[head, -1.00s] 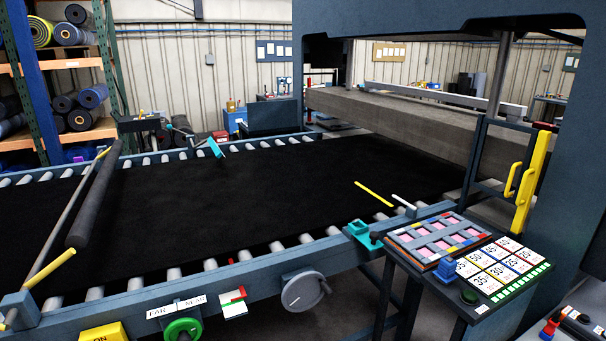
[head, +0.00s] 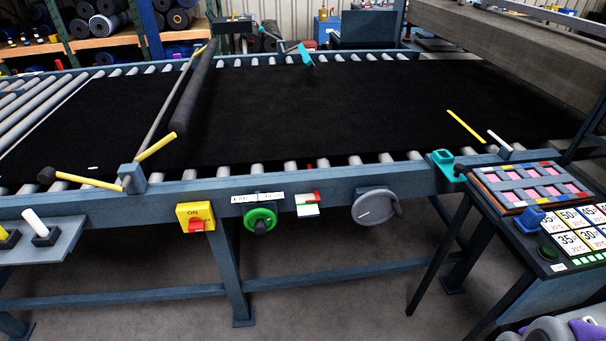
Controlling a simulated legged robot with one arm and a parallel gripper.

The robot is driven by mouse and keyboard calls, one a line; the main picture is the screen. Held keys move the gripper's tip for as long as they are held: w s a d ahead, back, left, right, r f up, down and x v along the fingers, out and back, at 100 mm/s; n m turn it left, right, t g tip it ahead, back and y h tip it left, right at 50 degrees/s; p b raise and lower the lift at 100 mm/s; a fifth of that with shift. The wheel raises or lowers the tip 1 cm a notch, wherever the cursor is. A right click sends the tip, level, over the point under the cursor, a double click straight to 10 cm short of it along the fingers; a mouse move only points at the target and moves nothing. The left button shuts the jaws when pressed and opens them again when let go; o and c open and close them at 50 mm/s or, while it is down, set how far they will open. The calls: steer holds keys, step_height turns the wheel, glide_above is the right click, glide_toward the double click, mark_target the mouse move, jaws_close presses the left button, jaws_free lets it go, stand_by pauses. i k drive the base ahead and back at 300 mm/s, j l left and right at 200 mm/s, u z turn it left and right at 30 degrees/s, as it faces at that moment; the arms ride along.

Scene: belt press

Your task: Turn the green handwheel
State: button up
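The green handwheel (head: 260,221) is on the front rail of the roller table, just left of the picture's middle. It has a green rim and a dark hub with a knob. A white label strip (head: 257,198) sits right above it; its lettering is hard to read now. My gripper shows at most as grey and purple parts at the bottom right corner, and I cannot make out any fingers there.
A yellow switch box (head: 196,217) with a red knob is left of the handwheel. A grey crank wheel (head: 375,206) is to its right. A side table (head: 540,270) with cards stands at right. Table legs (head: 236,280) stand below; the floor in front is clear.

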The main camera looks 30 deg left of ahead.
mark_target(259, 221)
steer(key=u, duration=1.55)
steer(key=k+l+u, duration=0.15)
steer(key=l, duration=0.2)
